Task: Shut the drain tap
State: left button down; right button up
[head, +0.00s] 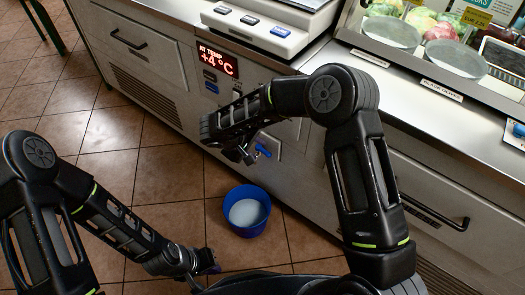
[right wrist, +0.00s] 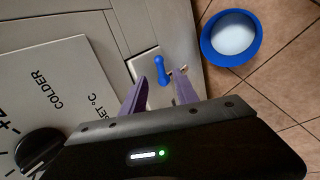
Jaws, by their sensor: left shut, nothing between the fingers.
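The drain tap's blue lever (head: 263,149) is on the front of the counter, low down, beside my right gripper (head: 241,156). In the right wrist view the blue lever (right wrist: 160,71) stands out from a light plate, in line with the gap between the fingers of my right gripper (right wrist: 160,79). The purple fingers are apart, and I see no clear contact with the lever. A small metal part of the tap shows by the right fingertip. My left gripper (head: 208,266) is shut and empty, low over the floor, away from the tap.
A blue bucket (head: 235,228) with pale liquid stands on the tiled floor below the tap; it also shows in the right wrist view (right wrist: 207,47). A red temperature display (head: 218,61) is above left. A dark dial (right wrist: 40,150) is near the gripper. Floor at left is clear.

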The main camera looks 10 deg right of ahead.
aim_at(265, 153)
jog(key=x, duration=0.6)
jog(key=shift+f, duration=0.1)
jog(key=shift+s, duration=0.1)
jog(key=shift+c, duration=0.3)
grip_shut()
